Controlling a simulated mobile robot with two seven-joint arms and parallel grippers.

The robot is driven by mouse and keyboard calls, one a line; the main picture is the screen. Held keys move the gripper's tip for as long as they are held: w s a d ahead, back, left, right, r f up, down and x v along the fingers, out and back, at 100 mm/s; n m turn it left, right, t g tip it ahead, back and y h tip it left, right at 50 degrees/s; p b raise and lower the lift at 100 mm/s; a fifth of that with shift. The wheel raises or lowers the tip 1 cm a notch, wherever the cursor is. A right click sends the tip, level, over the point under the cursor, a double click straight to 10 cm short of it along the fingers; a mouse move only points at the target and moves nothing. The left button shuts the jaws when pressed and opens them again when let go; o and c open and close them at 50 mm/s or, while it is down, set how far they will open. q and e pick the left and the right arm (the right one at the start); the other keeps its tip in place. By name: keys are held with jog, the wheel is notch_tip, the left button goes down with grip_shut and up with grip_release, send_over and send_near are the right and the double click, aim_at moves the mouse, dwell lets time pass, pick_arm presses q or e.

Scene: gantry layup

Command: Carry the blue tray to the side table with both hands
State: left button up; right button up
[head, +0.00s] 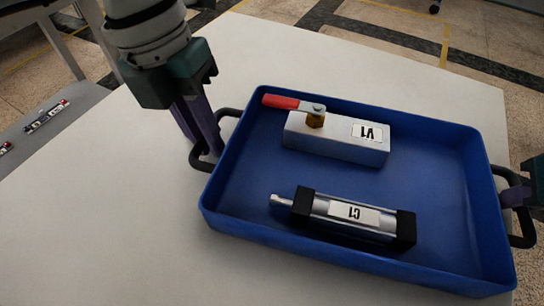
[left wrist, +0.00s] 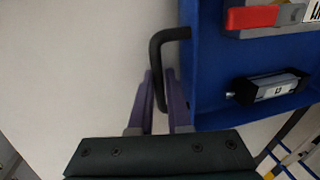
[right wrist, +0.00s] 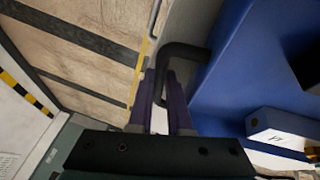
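The blue tray (head: 240,228) is over the white table in the head view, and I cannot tell whether it touches the tabletop. It holds a silver valve block (head: 335,140) with a red lever, labelled V1, and a cylinder (head: 350,214) with black ends, labelled C1. My left gripper (head: 207,142) is shut on the black left handle (left wrist: 158,52) of the tray. My right gripper (head: 514,196) is at the right edge of the head view, shut on the black right handle (right wrist: 180,50). The fingers flank the handle bars in both wrist views.
The white table (head: 110,215) is bare to the left of the tray and behind it. A grey surface (head: 75,115) with small parts on it stands at the far left. Tiled floor with dark and yellow lines (head: 445,45) lies beyond the table.

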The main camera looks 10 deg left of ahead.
pick_arm(q)
jog(key=o, duration=0.4)
jog(key=shift+r, duration=0.1)
pick_arm(e)
jog(key=o, duration=0.4)
jog(key=shift+r, duration=0.1)
jog(key=shift+o, duration=0.2)
pick_arm(q)
jog(key=shift+r, duration=0.1)
pick_arm(e)
jog(key=shift+r, duration=0.1)
